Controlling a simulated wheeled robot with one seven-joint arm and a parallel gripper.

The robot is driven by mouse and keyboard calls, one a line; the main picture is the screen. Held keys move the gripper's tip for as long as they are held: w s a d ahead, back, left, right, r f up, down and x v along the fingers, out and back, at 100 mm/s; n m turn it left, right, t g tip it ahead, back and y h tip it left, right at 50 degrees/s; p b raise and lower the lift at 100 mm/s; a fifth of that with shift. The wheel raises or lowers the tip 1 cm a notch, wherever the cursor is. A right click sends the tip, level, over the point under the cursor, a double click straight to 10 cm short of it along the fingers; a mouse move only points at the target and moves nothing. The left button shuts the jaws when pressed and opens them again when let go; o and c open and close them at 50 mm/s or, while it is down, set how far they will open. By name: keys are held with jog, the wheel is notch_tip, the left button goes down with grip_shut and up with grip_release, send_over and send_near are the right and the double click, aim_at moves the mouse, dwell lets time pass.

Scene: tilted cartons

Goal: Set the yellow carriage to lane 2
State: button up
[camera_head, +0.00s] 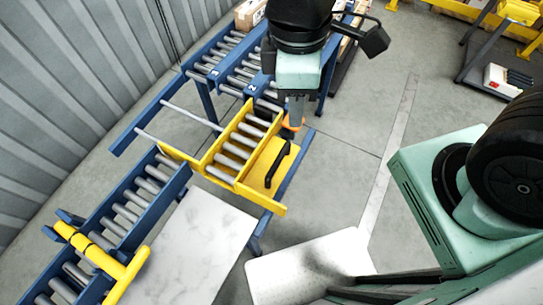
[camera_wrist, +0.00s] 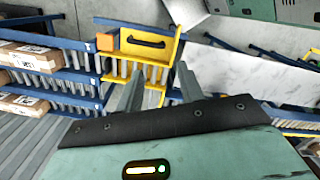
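The yellow carriage (camera_head: 221,172), with grey rollers and a black handle (camera_head: 278,163), sits on the blue rails in the head view. It lies at the rails' right part, its far end close to the right one of the far roller lanes (camera_head: 245,78). The carriage (camera_wrist: 172,50) and handle (camera_wrist: 147,41) show ahead of my fingers in the wrist view. My gripper (camera_wrist: 158,80) is open and empty, apart from the handle. In the head view my gripper (camera_head: 295,112) hangs near the carriage's far right corner, partly hiding an orange piece.
An orange block (camera_wrist: 105,42) stands at the carriage's left end in the wrist view. Cartons (camera_wrist: 30,57) lie on the far lanes. A near blue roller conveyor (camera_head: 125,208) carries a yellow bar (camera_head: 100,255). Open concrete floor lies right of the rails.

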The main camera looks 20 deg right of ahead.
jog(key=w+a+f+n+g+h+b, duration=0.1)
jog(key=w+a+f+n, duration=0.3)
jog(key=w+f+n, duration=0.5)
jog(key=n, duration=0.4)
send_near(275, 162)
jog(key=f, duration=0.2)
jog(key=s+f, duration=0.1)
jog(key=f, duration=0.2)
jog(key=d+f, duration=0.1)
jog(key=f, duration=0.2)
jog(key=shift+s+f, duration=0.1)
jog(key=shift+s, duration=0.15)
grip_shut()
jog(key=shift+w, duration=0.1)
